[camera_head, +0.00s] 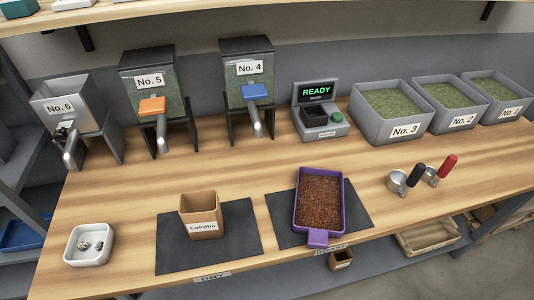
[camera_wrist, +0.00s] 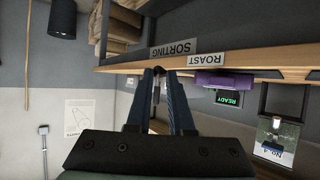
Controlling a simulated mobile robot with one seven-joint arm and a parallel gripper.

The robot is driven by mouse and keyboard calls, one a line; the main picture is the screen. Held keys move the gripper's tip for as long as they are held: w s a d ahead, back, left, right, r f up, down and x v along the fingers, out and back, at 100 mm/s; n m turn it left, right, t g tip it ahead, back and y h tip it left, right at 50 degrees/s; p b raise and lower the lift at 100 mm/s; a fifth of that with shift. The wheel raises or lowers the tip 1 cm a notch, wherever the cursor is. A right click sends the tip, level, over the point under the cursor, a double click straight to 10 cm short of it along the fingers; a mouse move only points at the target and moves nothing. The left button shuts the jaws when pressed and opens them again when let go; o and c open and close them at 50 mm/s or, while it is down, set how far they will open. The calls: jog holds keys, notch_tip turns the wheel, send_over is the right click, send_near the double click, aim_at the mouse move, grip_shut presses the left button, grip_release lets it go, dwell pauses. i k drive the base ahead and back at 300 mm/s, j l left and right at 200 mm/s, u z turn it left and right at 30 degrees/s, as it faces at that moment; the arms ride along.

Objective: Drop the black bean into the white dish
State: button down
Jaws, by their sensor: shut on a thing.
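The white dish (camera_head: 88,260) stands at the front left of the wooden counter, with a few small dark and grey pieces in it. My gripper (camera_wrist: 159,72) shows only in the wrist view, its two blue-grey fingers close together at the tips. It is shut on a small dark thing, most likely the black bean, which the fingers almost wholly hide. The gripper is in front of the counter's front edge, near the SORTING and ROAST labels in the wrist view. The dish is not visible in the wrist view.
A brown Catuha-like labelled box (camera_head: 200,222) stands on a dark mat (camera_head: 235,255) right of the dish. A purple tray (camera_head: 297,215) of brown beans lies on another mat. Two metal scoops (camera_head: 396,182), hoppers (camera_head: 150,85) and bins (camera_head: 392,125) stand farther back.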

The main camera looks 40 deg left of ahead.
aim_at(98, 238)
jog(key=i+l+u, duration=0.15)
jog(key=l+u, duration=0.15)
jog(key=i+l+u, duration=0.1)
jog(key=l+u, duration=0.15)
jog(key=u, duration=1.35)
